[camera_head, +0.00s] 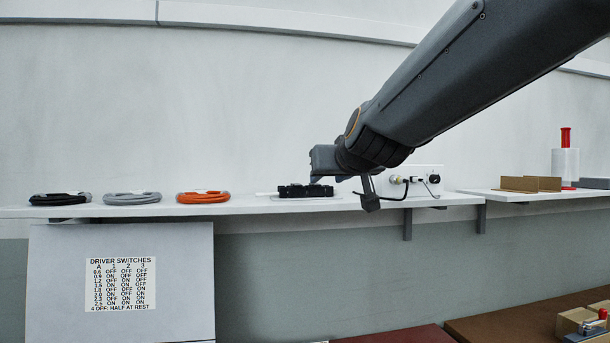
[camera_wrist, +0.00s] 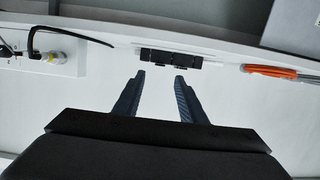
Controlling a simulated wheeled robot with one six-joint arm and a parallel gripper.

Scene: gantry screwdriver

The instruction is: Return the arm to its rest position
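My gripper (camera_wrist: 160,77) shows in the wrist view with its two dark fingers apart and nothing between them. In the head view my arm reaches in from the upper right, and its end is above and in front of the wall shelf; the fingers are mostly hidden there. A black connector block (camera_head: 305,190) lies on the shelf just left of my arm's end. It also shows in the wrist view (camera_wrist: 170,58), beyond the fingertips and apart from them.
The shelf (camera_head: 240,208) also holds black (camera_head: 60,199), grey (camera_head: 132,198) and orange (camera_head: 203,197) cable coils. A white socket panel (camera_head: 418,182) with a plugged black cable stands close to my wrist. A second shelf (camera_head: 520,195) at right holds cardboard pieces. A switch chart (camera_head: 120,284) hangs below.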

